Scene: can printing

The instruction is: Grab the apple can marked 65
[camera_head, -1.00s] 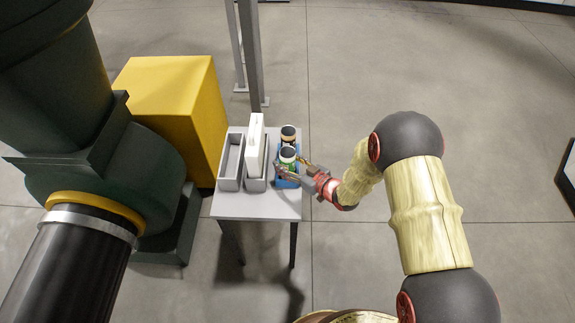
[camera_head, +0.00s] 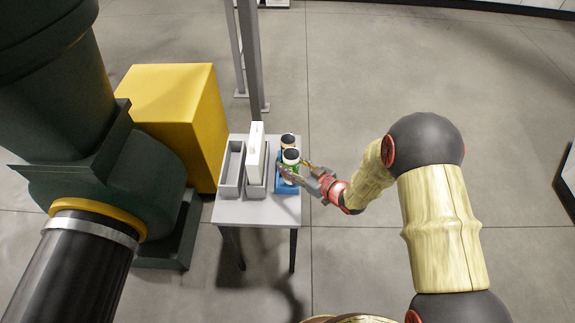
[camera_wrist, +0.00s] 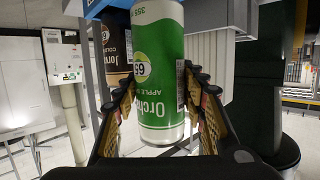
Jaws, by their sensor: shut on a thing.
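The green apple can (camera_wrist: 158,62) shows upside down in the wrist view, with a round badge that seems to read 65 and the word APPLE. It stands between the fingers of my gripper (camera_wrist: 163,108), which are shut on it from both sides. In the head view, the green can (camera_head: 291,166) is at the front of the blue holder (camera_head: 287,188), and my gripper (camera_head: 296,172) reaches it from the right. It looks raised, but its lower end is hidden in the wrist view.
A grey post (camera_head: 249,55) rises behind the table. Floor right of the table is clear.

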